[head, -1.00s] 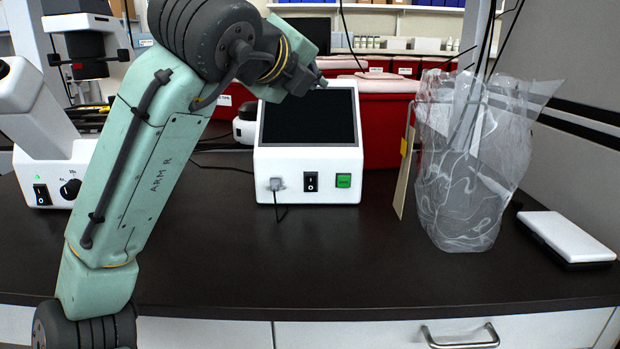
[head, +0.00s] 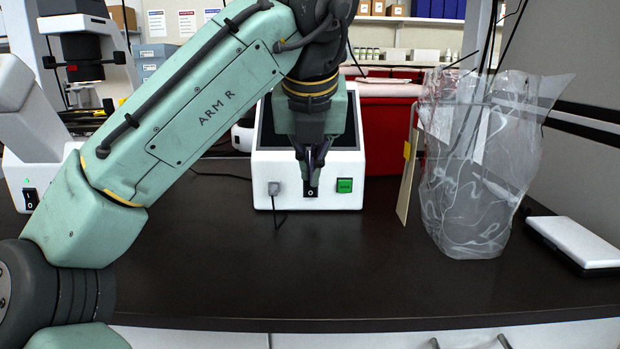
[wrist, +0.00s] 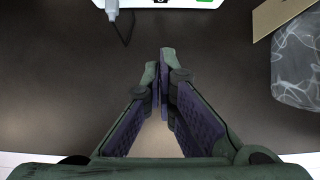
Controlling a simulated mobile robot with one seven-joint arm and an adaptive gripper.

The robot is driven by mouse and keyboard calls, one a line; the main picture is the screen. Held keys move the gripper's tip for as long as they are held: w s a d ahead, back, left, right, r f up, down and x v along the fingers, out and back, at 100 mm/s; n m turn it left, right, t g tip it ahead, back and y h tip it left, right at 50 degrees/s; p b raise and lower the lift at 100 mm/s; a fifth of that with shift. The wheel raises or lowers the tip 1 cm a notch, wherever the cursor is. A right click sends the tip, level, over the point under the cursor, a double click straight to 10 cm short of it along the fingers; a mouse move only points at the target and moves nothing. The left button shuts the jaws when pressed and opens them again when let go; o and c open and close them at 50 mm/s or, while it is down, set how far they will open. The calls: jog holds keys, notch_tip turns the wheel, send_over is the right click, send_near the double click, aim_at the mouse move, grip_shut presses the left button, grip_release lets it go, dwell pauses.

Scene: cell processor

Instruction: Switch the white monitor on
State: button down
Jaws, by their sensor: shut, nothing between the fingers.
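The white monitor (head: 262,170) stands on the dark bench, its black screen partly hidden behind my arm. On its lower front are a grey plug with a cable (head: 274,188), a black rocker switch (head: 310,193) and a green button (head: 344,185). My gripper (head: 312,184) is shut and empty, pointing down in front of the monitor. In the head view its tips overlap the upper part of the rocker switch; I cannot tell whether they touch it. In the wrist view the shut fingertips (wrist: 164,52) are below the monitor's front edge (wrist: 170,4), with bare bench between.
A clear plastic bag (head: 475,175) and a tan board (head: 408,175) stand right of the monitor. A white flat case (head: 575,240) lies at far right. A white microscope (head: 30,140) is at left, red bins (head: 390,125) behind. The bench front is clear.

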jog(key=x, duration=1)
jog(key=shift+r, duration=0.1)
jog(key=shift+w+r, duration=0.3)
jog(key=shift+w, duration=0.3)
jog(key=shift+w+r, duration=0.3)
jog(key=shift+w, duration=0.25)
jog(key=shift+w+r, duration=0.1)
jog(key=shift+w, duration=0.5)
jog(key=shift+r+p, duration=0.1)
jog(key=shift+p, duration=0.25)
